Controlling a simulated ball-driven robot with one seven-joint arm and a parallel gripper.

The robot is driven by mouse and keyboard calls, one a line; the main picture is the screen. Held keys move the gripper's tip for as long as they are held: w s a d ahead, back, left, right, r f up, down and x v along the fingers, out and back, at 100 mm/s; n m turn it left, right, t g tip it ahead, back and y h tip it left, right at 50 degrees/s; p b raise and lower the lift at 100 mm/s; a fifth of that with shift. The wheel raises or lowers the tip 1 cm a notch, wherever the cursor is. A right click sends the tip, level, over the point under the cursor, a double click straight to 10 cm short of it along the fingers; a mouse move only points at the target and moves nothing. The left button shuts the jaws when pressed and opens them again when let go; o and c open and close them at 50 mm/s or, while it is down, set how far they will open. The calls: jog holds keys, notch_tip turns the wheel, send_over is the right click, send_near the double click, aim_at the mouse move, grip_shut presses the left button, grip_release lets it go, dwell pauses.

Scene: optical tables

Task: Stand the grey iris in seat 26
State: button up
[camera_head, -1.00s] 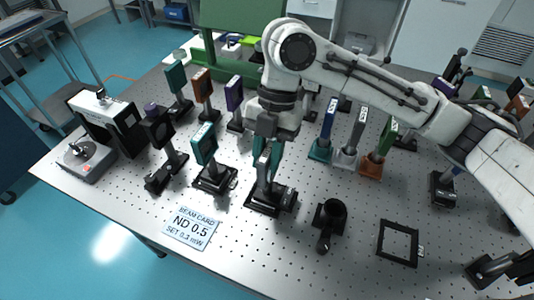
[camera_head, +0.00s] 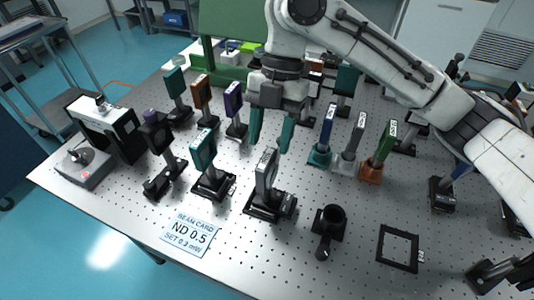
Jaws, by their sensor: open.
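A grey plate-shaped optic (camera_head: 265,173), which looks like the grey iris, stands upright in a black base (camera_head: 270,207) near the front middle of the table. The seat number is too small to read. My gripper (camera_head: 271,145) is above and just behind the optic, with its two teal fingers spread apart and nothing between them. The fingers look clear of the optic. Another grey optic (camera_head: 357,134) stands on a grey base further right.
A teal optic (camera_head: 203,150) in a black base stands close on the left. A black post holder (camera_head: 330,222) and a flat black frame (camera_head: 398,248) lie to the right. A beam card (camera_head: 190,232) lies at the front edge.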

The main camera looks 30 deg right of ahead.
jog(key=v, duration=0.6)
